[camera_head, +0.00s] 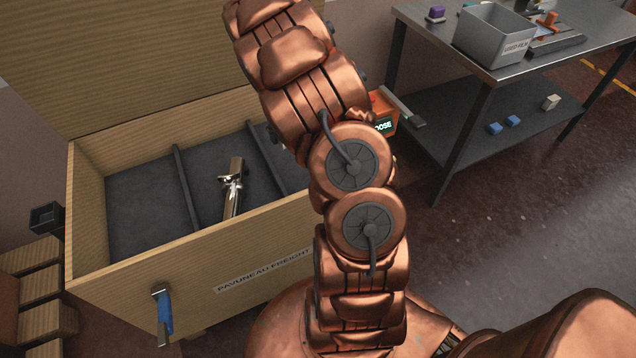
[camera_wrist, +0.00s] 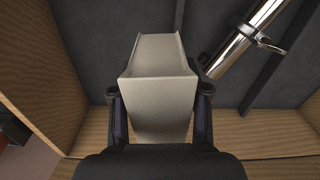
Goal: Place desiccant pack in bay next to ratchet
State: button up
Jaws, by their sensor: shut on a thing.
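A chrome ratchet (camera_head: 232,188) lies in the middle bay of the wooden crate (camera_head: 190,245), between two dark dividers. It also shows at the upper right of the wrist view (camera_wrist: 240,45). My gripper (camera_wrist: 160,92) is shut on a pale grey, block-shaped desiccant pack (camera_wrist: 158,105), with one finger on each side. In the wrist view the pack is in front of the dark crate floor, beside the ratchet's bay and near a crate corner. I cannot tell its height above the floor. In the head view my arm hides the gripper, the pack and the crate's right part.
The left bay (camera_head: 140,205) is empty. Wooden crate walls stand close at the left (camera_wrist: 45,85) and bottom of the wrist view. A metal table (camera_head: 520,65) with a grey bin (camera_head: 492,40) stands at the right. A blue-handled latch (camera_head: 164,312) is on the crate's front.

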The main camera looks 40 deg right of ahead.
jog(key=s+d+f+m+b, duration=0.1)
jog(key=s+d+f+b, duration=0.1)
jog(key=s+d+f, duration=0.5)
jog(key=shift+w+d+f+p, duration=0.1)
jog(key=shift+d+f, duration=0.1)
jog(key=shift+f, duration=1.65)
jog(key=shift+w+d+f+p, duration=0.1)
jog(key=shift+d+f+p, duration=0.05)
jog(key=shift+f, duration=1.75)
jog(key=shift+w+d+f+p, duration=0.1)
jog(key=shift+d+f, duration=0.1)
jog(key=shift+f, duration=1.65)
jog(key=shift+f, duration=0.15)
jog(key=o, duration=1.3)
